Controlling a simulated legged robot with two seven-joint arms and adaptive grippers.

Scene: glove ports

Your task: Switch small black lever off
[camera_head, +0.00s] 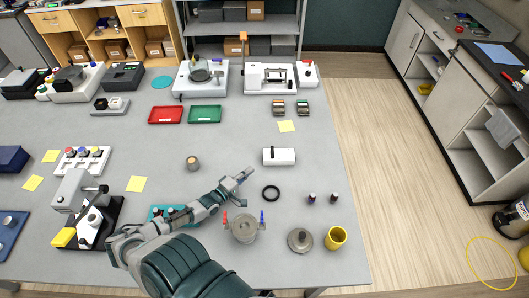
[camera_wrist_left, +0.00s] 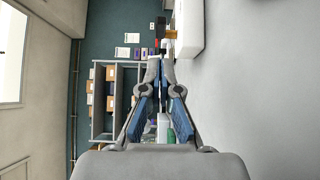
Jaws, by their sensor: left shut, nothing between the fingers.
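A small white box (camera_head: 284,157) with a small dark lever (camera_head: 271,154) on its left part sits on the grey bench in the head view. I cannot tell the lever's position. My left gripper (camera_head: 246,173) is shut and empty, in front and to the left of the box, apart from it. In the left wrist view, the shut fingertips (camera_wrist_left: 161,52) point toward a white body (camera_wrist_left: 190,30) at the top. A dark upright piece (camera_wrist_left: 160,28) shows beyond the tips; I cannot tell for sure that it is the lever. My right gripper is not in view.
A black ring (camera_head: 271,193) lies right of my gripper. A pot with red and blue handles (camera_head: 244,229), a grey lidded piece (camera_head: 300,240) and a yellow cup (camera_head: 336,238) stand nearer. A small round jar (camera_head: 193,163) is to the left.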

